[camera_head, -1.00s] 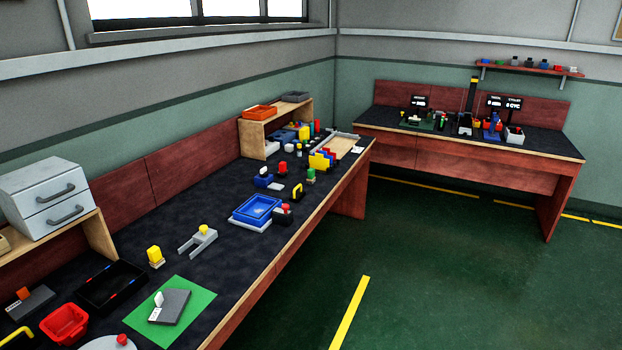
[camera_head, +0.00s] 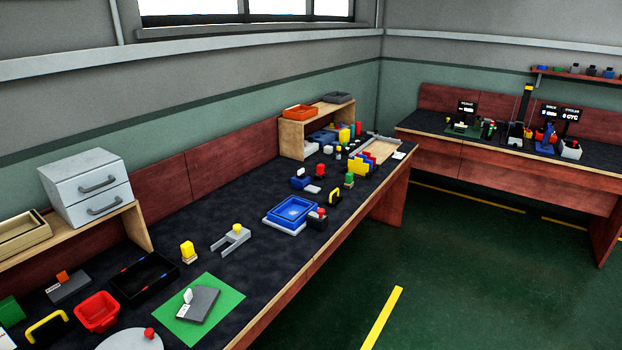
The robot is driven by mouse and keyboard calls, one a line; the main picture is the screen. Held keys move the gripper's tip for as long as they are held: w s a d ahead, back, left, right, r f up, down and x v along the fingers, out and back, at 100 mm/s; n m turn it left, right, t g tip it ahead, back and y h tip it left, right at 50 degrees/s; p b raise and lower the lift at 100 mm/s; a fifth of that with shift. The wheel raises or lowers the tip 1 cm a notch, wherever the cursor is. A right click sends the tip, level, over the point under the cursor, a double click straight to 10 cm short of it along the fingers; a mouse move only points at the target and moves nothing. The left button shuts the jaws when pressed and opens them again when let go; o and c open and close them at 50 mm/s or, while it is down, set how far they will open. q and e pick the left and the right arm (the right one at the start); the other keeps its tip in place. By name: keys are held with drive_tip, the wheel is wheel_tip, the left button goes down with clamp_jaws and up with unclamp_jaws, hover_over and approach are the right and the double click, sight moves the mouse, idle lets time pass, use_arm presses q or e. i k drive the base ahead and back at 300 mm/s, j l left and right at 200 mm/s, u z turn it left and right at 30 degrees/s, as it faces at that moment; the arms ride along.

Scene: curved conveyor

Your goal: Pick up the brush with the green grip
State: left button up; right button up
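I cannot clearly make out a brush with a green grip in the head view. A small green-topped item (camera_head: 349,179) stands on the long dark bench (camera_head: 262,210), right of the blue tray (camera_head: 292,211); it is too small to tell what it is. Another small green item (camera_head: 488,129) stands on the far bench, also too small to identify. A green block (camera_head: 11,309) shows at the left edge. Neither of my grippers is in view.
The near bench also holds a red bin (camera_head: 97,312), a black tray (camera_head: 146,279), a green mat (camera_head: 214,326) with a grey block on it, and a grey drawer unit (camera_head: 86,187) on a shelf. Open green floor (camera_head: 450,270) lies right of the bench.

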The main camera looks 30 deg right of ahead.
sight(349, 184)
drive_tip(key=i+l+u, duration=0.2)
drive_tip(key=l, duration=0.2)
drive_tip(key=l+u, duration=0.15)
drive_tip(key=l, duration=0.3)
drive_tip(key=i+l+u, duration=0.2)
drive_tip(key=l, duration=0.25)
drive_tip(key=l+u, duration=0.2)
drive_tip(key=l, duration=0.2)
